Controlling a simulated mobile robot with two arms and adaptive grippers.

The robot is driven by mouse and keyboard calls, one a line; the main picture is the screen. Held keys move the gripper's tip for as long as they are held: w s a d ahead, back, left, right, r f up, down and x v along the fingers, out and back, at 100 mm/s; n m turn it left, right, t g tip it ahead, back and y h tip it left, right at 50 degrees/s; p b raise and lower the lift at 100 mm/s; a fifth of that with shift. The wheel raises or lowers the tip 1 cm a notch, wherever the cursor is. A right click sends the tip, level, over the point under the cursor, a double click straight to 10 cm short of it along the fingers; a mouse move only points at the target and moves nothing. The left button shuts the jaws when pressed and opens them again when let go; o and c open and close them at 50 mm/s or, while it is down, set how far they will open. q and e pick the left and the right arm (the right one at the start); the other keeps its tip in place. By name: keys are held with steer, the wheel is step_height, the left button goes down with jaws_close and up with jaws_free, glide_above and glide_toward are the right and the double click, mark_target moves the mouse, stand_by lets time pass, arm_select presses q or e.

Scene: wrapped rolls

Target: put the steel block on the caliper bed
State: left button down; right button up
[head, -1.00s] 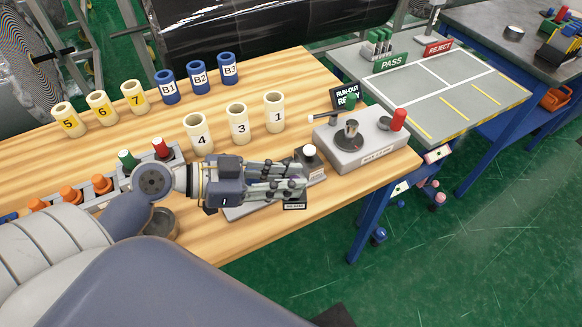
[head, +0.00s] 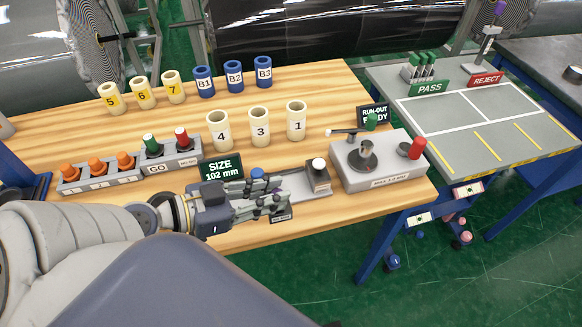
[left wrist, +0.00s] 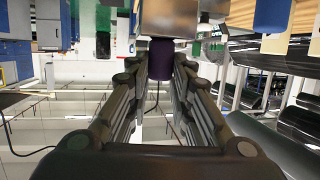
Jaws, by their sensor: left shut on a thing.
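The caliper bed (head: 291,189) is a flat grey plate on the wooden table, with a dark block bearing a white knob (head: 318,164) at its right end. A sign (head: 221,169) behind reads SIZE 102 mm. My left gripper (head: 290,205) reaches in from the left, low over the bed, its fingers nearly closed. In the left wrist view a dark purple piece (left wrist: 160,60) shows between the fingertips, below a brownish block (left wrist: 168,17). The steel block in its grip is mostly hidden by the fingers in the head view. My right gripper is not in view.
A run-out gauge (head: 378,165) stands right of the bed. Cream tubes (head: 260,128) and blue tubes (head: 233,77) stand behind. A button strip (head: 130,167) lies left, close to my arm. A tray marked PASS and REJECT (head: 480,112) is at the back right.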

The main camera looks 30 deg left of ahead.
arm_select(q)
steer(key=w+a+f+b, duration=0.1)
steer(key=w+f+b, duration=0.1)
steer(key=w, duration=0.4)
steer(key=w+a+f+b, duration=0.1)
steer(key=w+a+f, duration=0.1)
steer(key=w, duration=0.4)
steer(key=shift+a+f+b, duration=0.3)
steer(key=shift+b, duration=0.1)
steer(key=shift+w+f, duration=0.1)
